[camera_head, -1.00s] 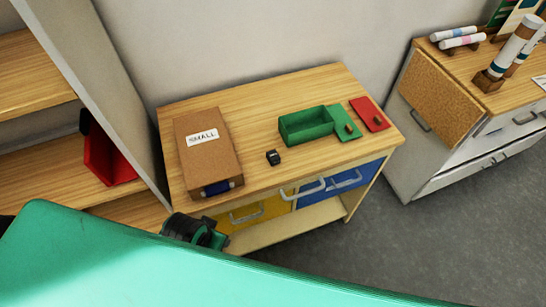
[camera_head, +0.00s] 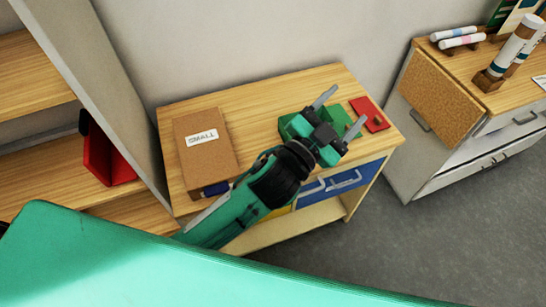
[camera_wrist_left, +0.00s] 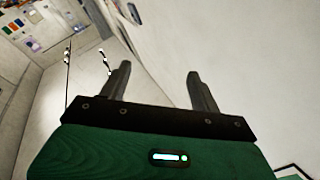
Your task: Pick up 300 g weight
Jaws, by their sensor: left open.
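My left gripper (camera_head: 343,110) is open and empty, above the green box (camera_head: 289,122) on the wooden table. It also shows open in the left wrist view (camera_wrist_left: 159,72), with bare wall ahead of it and nothing between its fingers. No object is readable as a 300 g weight. The small black block seen on the table earlier is hidden behind my left arm. A red plate (camera_head: 363,106) with a small brown knob lies right of the gripper. The green lid beside the box is mostly covered by the gripper. My right gripper is not in view.
A brown box marked SMALL (camera_head: 206,160) lies on the table's left side. The table (camera_head: 255,100) has free wood at the back. Shelves with a red bin (camera_head: 104,155) stand left. A white cabinet (camera_head: 455,135) stands right, with a corkboard and rolls.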

